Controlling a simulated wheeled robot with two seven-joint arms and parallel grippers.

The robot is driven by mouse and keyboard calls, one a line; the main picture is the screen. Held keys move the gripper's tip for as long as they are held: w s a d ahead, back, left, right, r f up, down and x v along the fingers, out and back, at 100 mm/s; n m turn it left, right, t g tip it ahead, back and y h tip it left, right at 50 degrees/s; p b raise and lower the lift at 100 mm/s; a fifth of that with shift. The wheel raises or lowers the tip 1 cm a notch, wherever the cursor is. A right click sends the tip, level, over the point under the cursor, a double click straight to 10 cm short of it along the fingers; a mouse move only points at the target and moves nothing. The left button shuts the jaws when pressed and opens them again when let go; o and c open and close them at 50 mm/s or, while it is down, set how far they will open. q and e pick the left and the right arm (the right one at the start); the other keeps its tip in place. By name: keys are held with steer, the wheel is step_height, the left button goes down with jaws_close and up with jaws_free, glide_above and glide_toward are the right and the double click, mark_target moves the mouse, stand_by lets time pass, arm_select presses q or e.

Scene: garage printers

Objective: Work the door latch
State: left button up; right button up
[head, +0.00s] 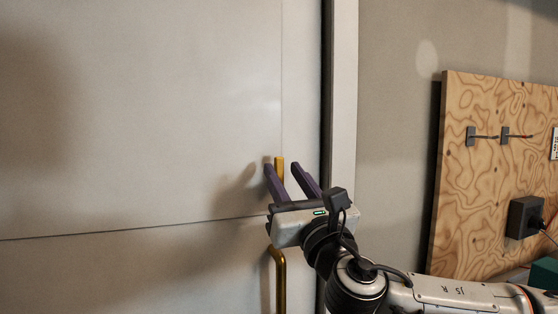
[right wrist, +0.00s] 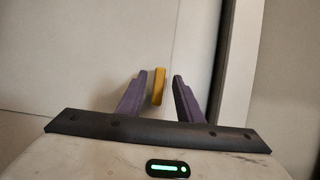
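A white panelled door (head: 140,110) fills the left of the head view. A yellow, brass-like latch piece (head: 280,167) shows on it near its right edge, and also in the right wrist view (right wrist: 159,86). My right gripper (head: 287,168) is open at the door, its purple fingers pointing toward it. In the right wrist view the yellow piece stands between the two fingers (right wrist: 157,85), nearer the left one, with a gap on the right. The gripper body hides part of the latch in the head view. My left gripper is not in view.
A brass bar handle (head: 280,282) runs down the door below my right gripper. The pale door frame (head: 342,100) stands just right of it. A plywood board (head: 500,180) with hooks and a black box (head: 525,217) is on the wall at right.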

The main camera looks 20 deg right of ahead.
mark_target(281, 167)
steer(key=shift+p+x, duration=0.3)
steer(key=shift+x, duration=1.65)
jaws_close()
steer(key=shift+f, duration=0.1)
